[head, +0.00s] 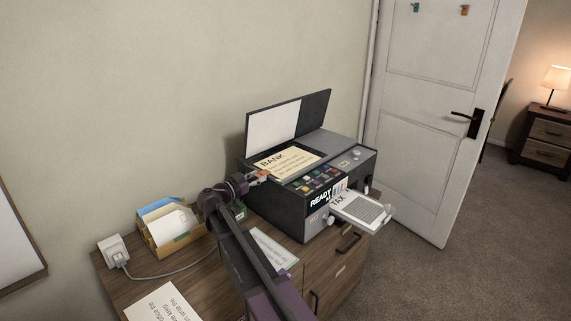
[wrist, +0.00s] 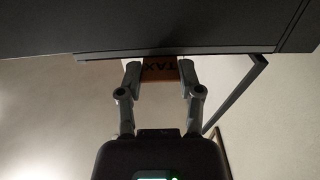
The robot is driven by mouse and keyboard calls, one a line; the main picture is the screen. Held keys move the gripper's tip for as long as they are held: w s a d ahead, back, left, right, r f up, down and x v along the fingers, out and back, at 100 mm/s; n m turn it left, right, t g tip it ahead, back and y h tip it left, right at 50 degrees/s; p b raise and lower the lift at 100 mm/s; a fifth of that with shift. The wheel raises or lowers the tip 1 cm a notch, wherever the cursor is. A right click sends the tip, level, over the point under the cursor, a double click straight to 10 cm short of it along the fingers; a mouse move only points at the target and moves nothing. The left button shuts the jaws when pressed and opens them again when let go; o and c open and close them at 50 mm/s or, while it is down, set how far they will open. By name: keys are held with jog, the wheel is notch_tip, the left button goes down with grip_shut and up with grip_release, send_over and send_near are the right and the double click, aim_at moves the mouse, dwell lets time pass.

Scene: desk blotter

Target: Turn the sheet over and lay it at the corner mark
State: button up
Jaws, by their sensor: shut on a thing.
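The cream sheet (head: 287,162) lies over the top of the open copier, with "BANK" and smaller lines facing up. My gripper (head: 262,176) is at its left edge, near the copier's left side, and is shut on it. Most of the sheet is hidden there by the dark copier body. I cannot make out the corner mark.
The copier (head: 277,202) has its lid (head: 312,116) raised, a "READY" display and a printed "TAX" page (head: 362,209) on its output tray. A box of paper (head: 171,232), a plug with a cord (head: 115,250) and papers (head: 163,303) lie on the wooden cabinet.

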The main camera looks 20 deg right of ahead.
jog(key=shift+r, duration=0.15)
notch_tip(320, 180, up, 4)
jog(key=p, duration=0.3)
jog(key=shift+f+p, duration=0.25)
jog(key=shift+p, duration=0.15)
jog(key=s+r+p, duration=0.1)
jog(key=s, duration=1.5)
jog(key=shift+a, duration=0.2)
jog(key=shift+r, duration=0.2)
notch_tip(320, 180, up, 13)
jog(key=p, duration=1.3)
jog(key=shift+a, duration=0.1)
